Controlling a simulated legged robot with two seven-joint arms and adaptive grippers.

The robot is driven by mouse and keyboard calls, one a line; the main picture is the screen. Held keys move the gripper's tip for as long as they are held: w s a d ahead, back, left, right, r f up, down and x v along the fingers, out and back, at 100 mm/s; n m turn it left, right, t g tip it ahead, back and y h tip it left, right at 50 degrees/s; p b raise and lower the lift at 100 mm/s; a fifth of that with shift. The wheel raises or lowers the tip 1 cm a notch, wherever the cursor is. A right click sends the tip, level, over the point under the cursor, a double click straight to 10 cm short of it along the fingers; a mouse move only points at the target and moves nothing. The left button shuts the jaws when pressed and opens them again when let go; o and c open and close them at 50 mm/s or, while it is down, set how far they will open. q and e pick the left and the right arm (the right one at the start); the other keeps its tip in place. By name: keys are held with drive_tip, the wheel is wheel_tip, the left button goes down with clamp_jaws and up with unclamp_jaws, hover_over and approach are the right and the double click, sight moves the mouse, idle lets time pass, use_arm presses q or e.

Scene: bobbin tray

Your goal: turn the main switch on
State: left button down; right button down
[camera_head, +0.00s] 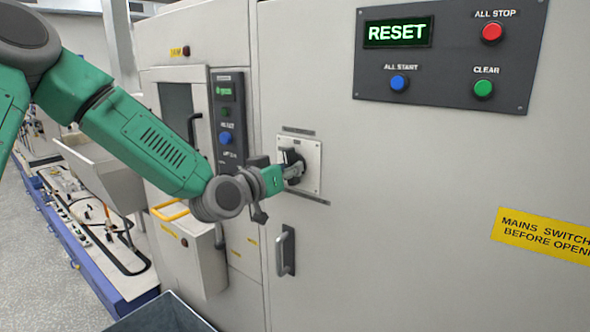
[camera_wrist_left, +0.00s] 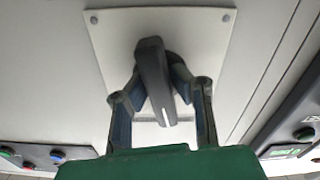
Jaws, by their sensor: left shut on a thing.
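The main switch is a dark rotary handle (camera_wrist_left: 153,80) on a pale square plate (camera_head: 313,165) on the cabinet front. In the left wrist view the handle is tilted slightly off the plate's vertical. My left gripper (camera_head: 290,170) reaches the switch from the left, and it also shows in the left wrist view (camera_wrist_left: 160,85). Its two fingers are shut on the handle, one on each side. In the head view the gripper covers part of the handle. My right gripper is not in view.
A dark panel (camera_head: 440,95) at upper right carries a lit RESET display (camera_head: 398,32) and red, blue and green buttons. A door handle (camera_head: 286,250) sits below the switch. A yellow mains-switch label (camera_head: 545,236) is at right. A grey bin (camera_head: 160,318) stands at the bottom.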

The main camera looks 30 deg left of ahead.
use_arm(q)
drive_tip(key=shift+m, duration=1.1)
drive_tip(key=c, duration=1.4)
unclamp_jaws()
drive_tip(key=shift+a, duration=0.1)
drive_tip(key=shift+c, duration=0.2)
drive_tip(key=shift+s, duration=0.1)
drive_tip(key=shift+s+a, duration=0.1)
drive_tip(key=s+a, duration=0.1)
drive_tip(key=s, duration=1)
drive_tip(key=shift+s, duration=0.35)
drive_tip(key=shift+f, duration=0.1)
